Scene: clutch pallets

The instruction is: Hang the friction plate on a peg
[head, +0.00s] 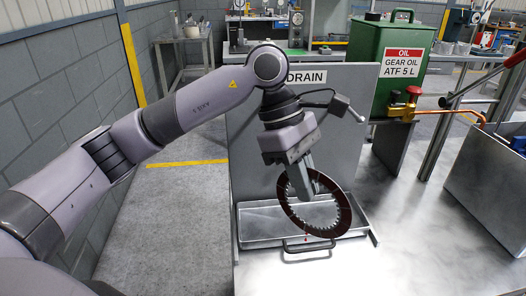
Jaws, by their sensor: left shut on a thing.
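The friction plate (338,224) is a dark brown ring with a toothed inner edge. My left gripper (312,192) is shut on its upper part and holds it tilted above the shallow metal drain tray (258,242). A small red drop or streak shows just under the plate's lower edge. Behind the tray stands a grey upright panel (250,150) with a DRAIN sign (307,77). No peg can be made out; my left arm covers part of the panel. My right gripper is not in view.
A green oil tank (382,62) with a brass tap (404,112) stands behind at the right. A metal bin (490,175) stands at the right edge. The metal bench top (420,245) between tray and bin is clear. The tray has a dark front handle (309,246).

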